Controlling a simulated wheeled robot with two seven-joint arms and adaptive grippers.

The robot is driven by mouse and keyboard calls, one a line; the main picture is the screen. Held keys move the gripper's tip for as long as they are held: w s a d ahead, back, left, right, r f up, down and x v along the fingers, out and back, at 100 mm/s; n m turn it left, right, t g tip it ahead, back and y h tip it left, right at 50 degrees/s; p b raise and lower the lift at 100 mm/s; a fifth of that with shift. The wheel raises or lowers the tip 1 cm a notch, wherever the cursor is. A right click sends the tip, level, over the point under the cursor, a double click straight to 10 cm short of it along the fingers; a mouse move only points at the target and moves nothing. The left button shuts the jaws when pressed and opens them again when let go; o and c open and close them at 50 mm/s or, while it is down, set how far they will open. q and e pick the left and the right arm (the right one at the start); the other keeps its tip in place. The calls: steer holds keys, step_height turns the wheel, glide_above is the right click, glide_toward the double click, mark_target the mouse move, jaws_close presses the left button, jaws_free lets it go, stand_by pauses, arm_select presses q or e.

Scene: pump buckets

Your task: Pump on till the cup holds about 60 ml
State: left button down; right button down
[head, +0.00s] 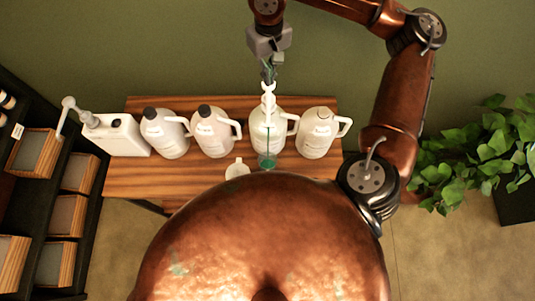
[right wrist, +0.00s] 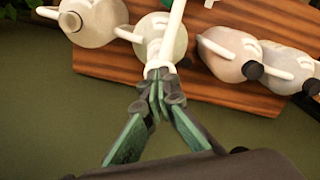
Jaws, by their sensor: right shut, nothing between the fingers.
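A white jug (head: 268,132) with a handle stands on the table, and a white pump (head: 268,95) rises from its top. It also shows in the right wrist view (right wrist: 162,45). My right gripper (head: 268,78) is shut and empty, with its fingertips at the top of the pump head; whether they touch it I cannot tell. In the right wrist view its closed fingertips (right wrist: 161,82) are right at the pump's end. A clear greenish cup (head: 267,161) stands in front of the jug, under the pump's spout side. Its liquid level is too small to read. My left gripper is out of view.
Two dark-capped jugs (head: 165,135) (head: 212,133) stand to the left, an uncapped-looking jug (head: 319,132) to the right. A boxy container (head: 117,135) with its own pump stands far left. A small white vessel (head: 237,169) is beside the cup. A shelf and a plant flank the table (head: 135,185).

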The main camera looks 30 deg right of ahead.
steer(key=shift+f, duration=0.3)
steer(key=shift+r, duration=0.15)
steer(key=shift+r+p, duration=1.15)
steer(key=shift+r, duration=0.8)
step_height(320, 180, up, 5)
steer(key=p, duration=0.3)
